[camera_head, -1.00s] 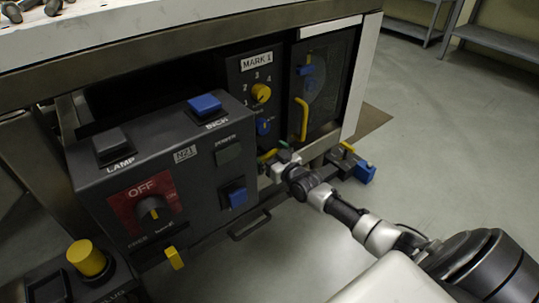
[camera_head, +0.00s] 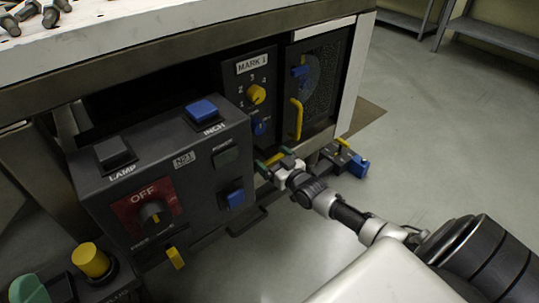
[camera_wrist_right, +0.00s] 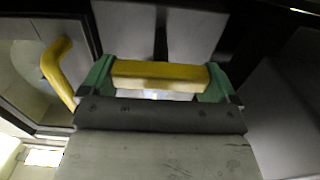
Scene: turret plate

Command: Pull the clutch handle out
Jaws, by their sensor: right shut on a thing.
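The yellow clutch handle (camera_head: 274,158) is a short bar low under the MARK 1 panel, beside the dark control box. My right gripper (camera_head: 275,159) is shut on it, its green fingertips at the two ends of the bar. In the right wrist view the yellow bar (camera_wrist_right: 160,73) spans between the green fingertips of my right gripper (camera_wrist_right: 158,80). The handle's mount behind the bar is hidden, and its lettering cannot be read. My left gripper cannot be made out.
The dark control box (camera_head: 100,200) stands close left of the gripper. A yellow vertical handle (camera_head: 296,118) is on the door above right. A blue-ended fixture (camera_head: 357,166) juts out on the right. A green rounded piece (camera_head: 28,289) shows at lower left.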

